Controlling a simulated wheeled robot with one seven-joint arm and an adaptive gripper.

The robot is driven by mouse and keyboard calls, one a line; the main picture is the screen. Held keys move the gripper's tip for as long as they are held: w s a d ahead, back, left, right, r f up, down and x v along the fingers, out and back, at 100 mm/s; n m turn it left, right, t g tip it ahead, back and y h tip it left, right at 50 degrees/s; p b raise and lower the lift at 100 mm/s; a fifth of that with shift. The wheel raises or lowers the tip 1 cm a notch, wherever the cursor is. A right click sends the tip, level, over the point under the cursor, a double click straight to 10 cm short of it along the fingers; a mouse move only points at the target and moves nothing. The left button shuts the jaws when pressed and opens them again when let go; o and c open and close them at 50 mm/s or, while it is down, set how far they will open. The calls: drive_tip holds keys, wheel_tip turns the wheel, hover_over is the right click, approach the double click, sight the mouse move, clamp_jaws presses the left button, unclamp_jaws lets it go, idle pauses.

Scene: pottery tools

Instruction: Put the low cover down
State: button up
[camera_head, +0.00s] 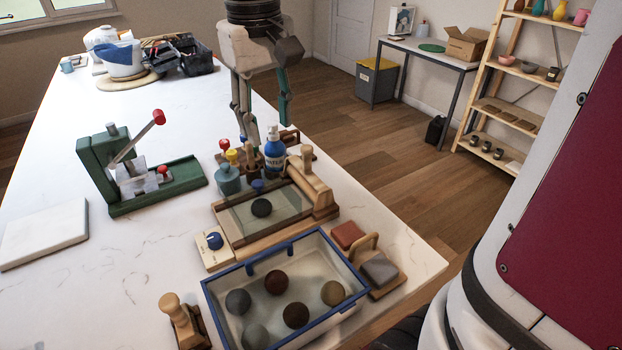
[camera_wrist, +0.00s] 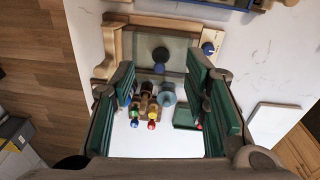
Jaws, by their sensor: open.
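A low wooden frame with a pale greenish, see-through-looking panel (camera_head: 285,212) stands near the front of the table; I take this as the low cover, but cannot tell if the panel is a lid. The frame (camera_wrist: 185,22) also shows at the top of the wrist view, with the dark ball (camera_wrist: 160,54). My gripper (camera_head: 265,125) is open and empty, above and behind the frame, over the bottles. Its green-padded fingers (camera_wrist: 162,85) stand apart.
A blue-capped bottle (camera_head: 274,152) and red and yellow knobbed tools stand close under my gripper. A blue-rimmed tray (camera_head: 215,304) holds several balls in front. A green press (camera_head: 160,190) with a raised red-knobbed lever is to the left. The white tabletop between has free room.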

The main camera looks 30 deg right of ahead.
drive_tip(key=s+f+m+t, duration=0.1)
drive_tip(key=s+f+t, duration=0.2)
drive_tip(key=s, duration=1.2)
drive_tip(key=shift+s+d+f+t+y, duration=0.15)
drive_tip(key=shift+d+f+t+y, duration=0.2)
drive_tip(key=shift+t, duration=0.35)
drive_tip(key=shift+a, duration=0.1)
